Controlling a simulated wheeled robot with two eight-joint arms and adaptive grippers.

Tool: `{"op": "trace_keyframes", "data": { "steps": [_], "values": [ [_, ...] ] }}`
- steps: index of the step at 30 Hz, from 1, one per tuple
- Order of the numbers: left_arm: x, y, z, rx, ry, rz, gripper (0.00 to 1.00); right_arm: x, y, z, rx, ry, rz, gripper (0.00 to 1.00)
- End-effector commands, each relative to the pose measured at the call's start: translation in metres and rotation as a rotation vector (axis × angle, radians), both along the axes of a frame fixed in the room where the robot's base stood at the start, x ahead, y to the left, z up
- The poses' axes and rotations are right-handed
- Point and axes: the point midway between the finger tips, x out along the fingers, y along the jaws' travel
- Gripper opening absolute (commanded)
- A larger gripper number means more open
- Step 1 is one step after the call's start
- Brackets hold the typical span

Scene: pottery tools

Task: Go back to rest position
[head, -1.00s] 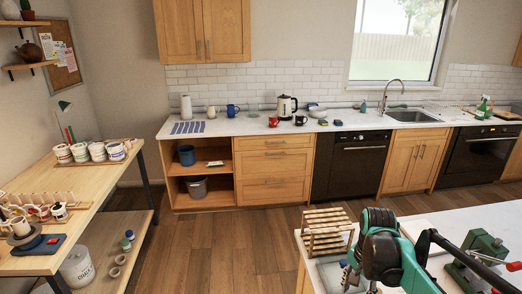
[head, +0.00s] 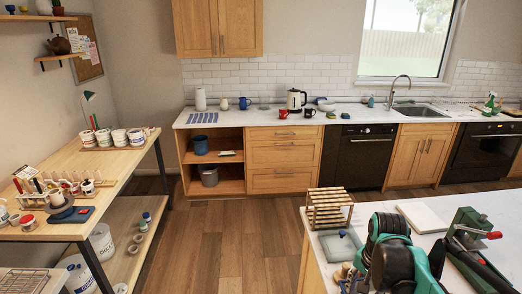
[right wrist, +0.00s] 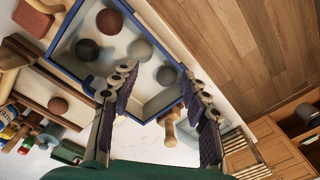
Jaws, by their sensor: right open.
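My right gripper (right wrist: 159,76) is open in the right wrist view, its two dark fingers apart with nothing held between them. Beyond the fingers lies a blue-rimmed tray (right wrist: 78,74) with several clay balls. A light wooden tool (right wrist: 169,127) shows between the fingers, apart from any grip as far as I can tell. In the head view my right arm, teal and black, is folded over the near counter at the bottom right; its gripper cannot be made out there. My left gripper is not in view.
The near white counter (head: 484,211) holds a wooden slatted rack (head: 328,207) and a green tool with a red knob (head: 470,236). A wooden table (head: 103,166) with pots stands left. Open floor (head: 232,235) lies between. The back counter (head: 352,119) spans the wall.

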Motion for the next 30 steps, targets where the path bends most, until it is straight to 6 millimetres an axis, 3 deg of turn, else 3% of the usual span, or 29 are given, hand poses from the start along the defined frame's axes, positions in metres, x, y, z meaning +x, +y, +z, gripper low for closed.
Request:
{"op": "trace_keyframes", "data": {
  "steps": [13, 21, 30],
  "values": [
    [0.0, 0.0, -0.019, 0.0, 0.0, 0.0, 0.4, -0.041, 0.04, -0.007, -0.077, -0.198, 0.33, 0.46],
    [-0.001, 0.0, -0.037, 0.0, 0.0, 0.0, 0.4, -0.084, 0.076, -0.034, -0.211, -0.42, 0.695, 0.46],
    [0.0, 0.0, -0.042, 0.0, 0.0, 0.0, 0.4, -0.097, 0.088, -0.046, -0.287, -0.514, 0.847, 0.46]
  ]
}}
